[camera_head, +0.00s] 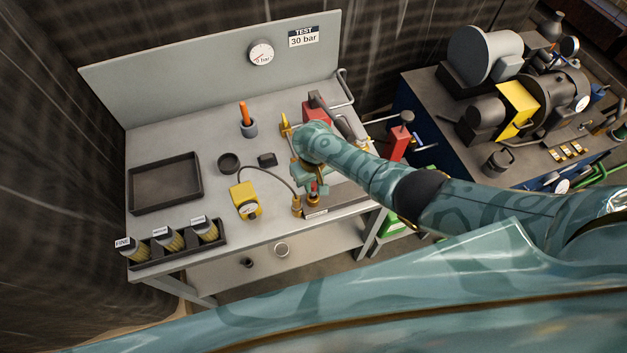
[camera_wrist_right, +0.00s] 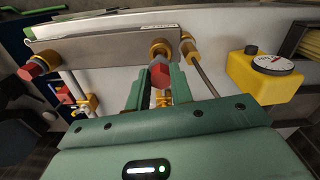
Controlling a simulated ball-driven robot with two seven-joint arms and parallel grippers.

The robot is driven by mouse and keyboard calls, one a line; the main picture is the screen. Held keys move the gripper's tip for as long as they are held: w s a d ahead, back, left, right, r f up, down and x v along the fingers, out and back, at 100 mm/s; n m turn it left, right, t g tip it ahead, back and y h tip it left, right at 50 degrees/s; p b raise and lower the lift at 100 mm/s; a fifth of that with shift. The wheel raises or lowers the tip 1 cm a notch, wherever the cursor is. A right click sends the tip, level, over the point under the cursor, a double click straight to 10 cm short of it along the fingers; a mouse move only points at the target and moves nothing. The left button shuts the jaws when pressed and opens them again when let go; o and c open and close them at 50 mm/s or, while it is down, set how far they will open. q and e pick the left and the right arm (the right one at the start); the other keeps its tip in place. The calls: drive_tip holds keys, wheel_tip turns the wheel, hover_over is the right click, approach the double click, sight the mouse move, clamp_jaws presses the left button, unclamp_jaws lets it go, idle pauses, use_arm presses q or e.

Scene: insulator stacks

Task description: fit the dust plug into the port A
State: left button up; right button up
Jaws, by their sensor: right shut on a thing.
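My right gripper (camera_head: 312,186) is over the front right of the bench, at the metal manifold block (camera_head: 345,198). In the right wrist view, its two green fingers (camera_wrist_right: 158,90) are shut on a red dust plug (camera_wrist_right: 159,73). The plug lines up with a brass port (camera_wrist_right: 160,48) on the block. They look touching or nearly so; I cannot tell whether the plug is seated. A second brass fitting (camera_wrist_right: 188,48) beside it carries a hose. Another red-capped brass fitting (camera_wrist_right: 32,68) is at the block's other end. No port letter is readable. My left gripper is not in view.
A yellow gauge box (camera_head: 245,200) with a hose stands left of the block. A dark tray (camera_head: 166,183), a black rack (camera_head: 180,248) of labelled parts and a cup with an orange-handled tool (camera_head: 248,127) are farther left. The bench's middle is partly clear.

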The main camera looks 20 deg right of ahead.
sight(314, 190)
drive_tip(key=shift+p, duration=0.55)
idle(1.5)
drive_tip(key=shift+f+b, duration=1.75)
drive_tip(key=shift+f, duration=0.35)
drive_tip(key=o, duration=1)
drive_tip(key=shift+o, duration=0.2)
wheel_tip(314, 190, up, 16)
drive_tip(key=p, duration=0.9)
drive_tip(key=shift+r+p, duration=0.15)
drive_tip(key=shift+p, duration=0.2)
